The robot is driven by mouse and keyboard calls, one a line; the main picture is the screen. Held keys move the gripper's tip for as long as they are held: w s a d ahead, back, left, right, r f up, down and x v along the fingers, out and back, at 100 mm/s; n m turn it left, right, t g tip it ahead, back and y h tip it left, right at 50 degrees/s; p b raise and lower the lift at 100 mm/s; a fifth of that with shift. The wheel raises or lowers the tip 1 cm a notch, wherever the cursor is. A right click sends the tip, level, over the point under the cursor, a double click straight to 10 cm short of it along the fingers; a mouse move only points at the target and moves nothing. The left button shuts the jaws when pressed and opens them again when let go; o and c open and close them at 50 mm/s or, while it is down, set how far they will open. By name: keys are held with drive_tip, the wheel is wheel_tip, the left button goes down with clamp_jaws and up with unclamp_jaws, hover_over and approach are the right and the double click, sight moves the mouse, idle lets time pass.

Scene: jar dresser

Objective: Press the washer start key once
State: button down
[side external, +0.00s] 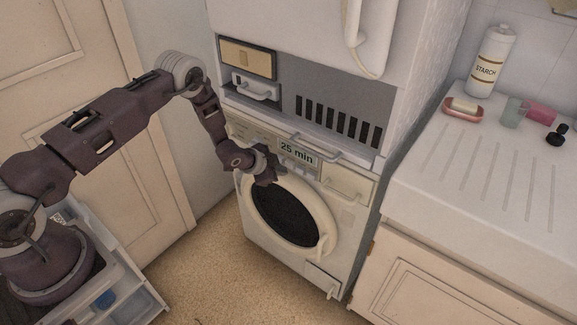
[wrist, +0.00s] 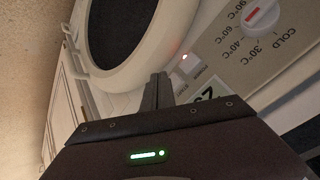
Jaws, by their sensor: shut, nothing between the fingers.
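The washer (side external: 340,240) stands under the upper unit, its round door shut and its display (side external: 297,153) reading "25 min". My gripper (side external: 272,176) is at the washer's front panel, just left of and below the display and above the door ring. In the wrist view my gripper (wrist: 158,84) is shut and empty, its fingertips close to the panel beside the door ring. A small key with a red light (wrist: 184,59) sits by the POWER lettering. A second label, apparently START, lies beside the fingers; its key is hidden. I cannot tell whether the fingertips touch the panel.
A temperature dial (wrist: 262,15) is on the panel. A handle bar (side external: 318,148) juts out above the display. The countertop (side external: 490,175) at right holds a starch bottle (side external: 491,62) and a soap dish (side external: 463,109). The floor before the washer is clear.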

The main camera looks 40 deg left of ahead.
drive_tip(key=shift+s, duration=0.2)
drive_tip(key=s, duration=0.5)
idle(0.4)
idle(0.4)
